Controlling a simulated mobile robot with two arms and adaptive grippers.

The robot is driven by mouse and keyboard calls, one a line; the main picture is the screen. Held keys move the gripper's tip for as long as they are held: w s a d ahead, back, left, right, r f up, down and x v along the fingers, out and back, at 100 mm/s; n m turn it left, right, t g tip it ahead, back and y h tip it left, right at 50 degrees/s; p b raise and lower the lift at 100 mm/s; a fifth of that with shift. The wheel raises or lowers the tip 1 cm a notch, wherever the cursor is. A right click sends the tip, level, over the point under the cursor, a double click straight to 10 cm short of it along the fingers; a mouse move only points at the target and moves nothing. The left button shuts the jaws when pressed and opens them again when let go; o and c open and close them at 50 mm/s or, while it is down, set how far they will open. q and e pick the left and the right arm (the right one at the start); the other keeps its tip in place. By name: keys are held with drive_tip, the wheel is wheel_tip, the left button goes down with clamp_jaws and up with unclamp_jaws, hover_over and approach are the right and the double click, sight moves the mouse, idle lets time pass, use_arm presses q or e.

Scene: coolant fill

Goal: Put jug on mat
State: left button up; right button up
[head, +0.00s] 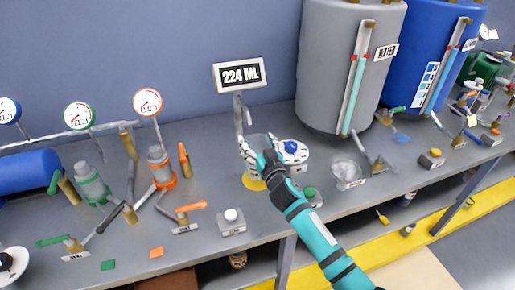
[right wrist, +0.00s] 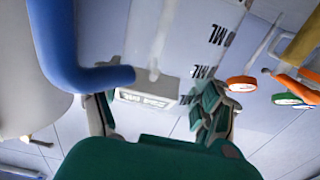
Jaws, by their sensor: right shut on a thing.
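The jug (head: 258,142) is a clear, greyish vessel under the spout below the display, partly hidden by my right gripper. My right gripper (head: 260,156) is shut on the jug. In the right wrist view the fingers (right wrist: 158,112) stand either side of its see-through body (right wrist: 165,55). A yellow mat (head: 254,184) shows just below the jug on the bench. I cannot tell whether the jug touches it. My left gripper is not in view.
The display (head: 240,75) reads 224 ML. A white round piece with a blue knob (head: 291,146) is close right of my gripper. A grey water tank (head: 345,60) and blue tank (head: 425,50) stand behind. A white-knobbed box (head: 231,220) and orange-handled valve (head: 188,210) are left.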

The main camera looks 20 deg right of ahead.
drive_tip(key=shift+f, duration=1.3)
drive_tip(key=o, duration=1.6)
drive_tip(key=shift+r, duration=0.2)
drive_tip(key=s+b, duration=0.1)
drive_tip(key=s, duration=1.1)
drive_tip(key=shift+d, duration=0.2)
drive_tip(key=shift+f, duration=0.1)
